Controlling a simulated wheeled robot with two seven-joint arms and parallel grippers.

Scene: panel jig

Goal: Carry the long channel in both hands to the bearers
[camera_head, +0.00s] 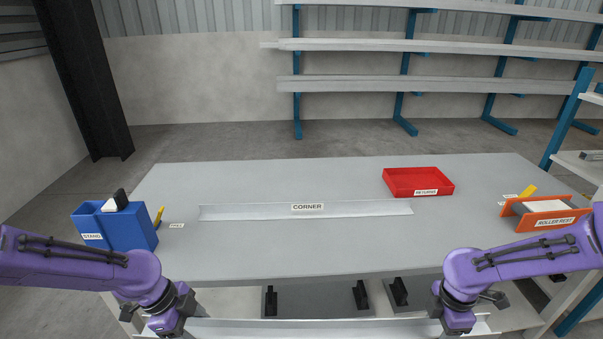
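A long pale channel (315,328) runs left to right along the bottom edge of the view, below the front of the table. My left gripper (172,325) is at its left end and my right gripper (460,322) is at its right end. The fingertips of both point down and are hidden or cut off, so their grip on the channel cannot be told. Several black upright blocks (270,302) stand on grey plates beyond the channel, under the table edge; I cannot tell whether these are the bearers.
The grey table (300,250) carries a flat strip labelled CORNER (250,212), a red RETURNS tray (418,191), a blue STAKO bin (130,231) at left and an orange ROLLER REST (545,224) at right. Its front middle is clear. Racks with long stock (430,85) stand behind.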

